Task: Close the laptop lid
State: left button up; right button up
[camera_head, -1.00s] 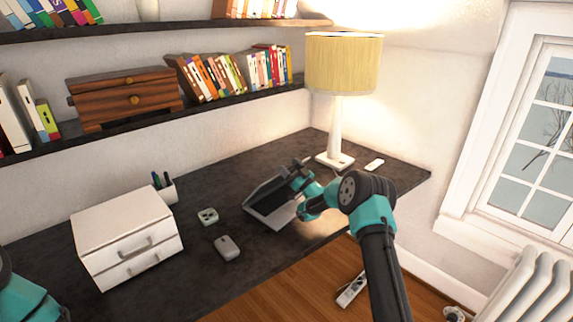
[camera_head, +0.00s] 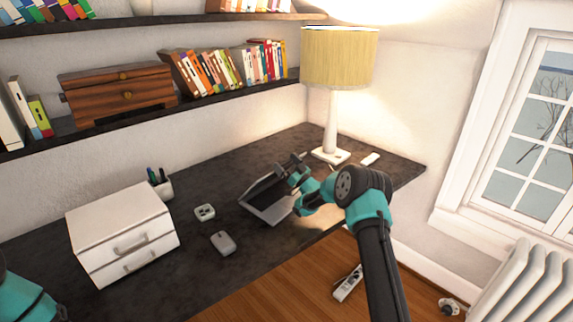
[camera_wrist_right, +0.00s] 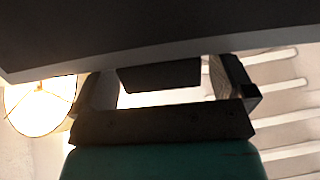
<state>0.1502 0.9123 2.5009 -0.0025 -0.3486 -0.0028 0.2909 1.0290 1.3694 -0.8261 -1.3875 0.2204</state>
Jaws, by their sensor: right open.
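The laptop (camera_head: 266,212) sits on the dark desk near the front edge, left of the lamp, with its lid raised at an angle. My right arm hides part of it. My right gripper (camera_head: 291,162) is at the lid's upper right, its jaws apart.
A lamp (camera_head: 332,133) stands behind the gripper, with a small white object (camera_head: 370,159) to its right. Shelves hang above.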

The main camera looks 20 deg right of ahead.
jog(key=v, duration=1.2)
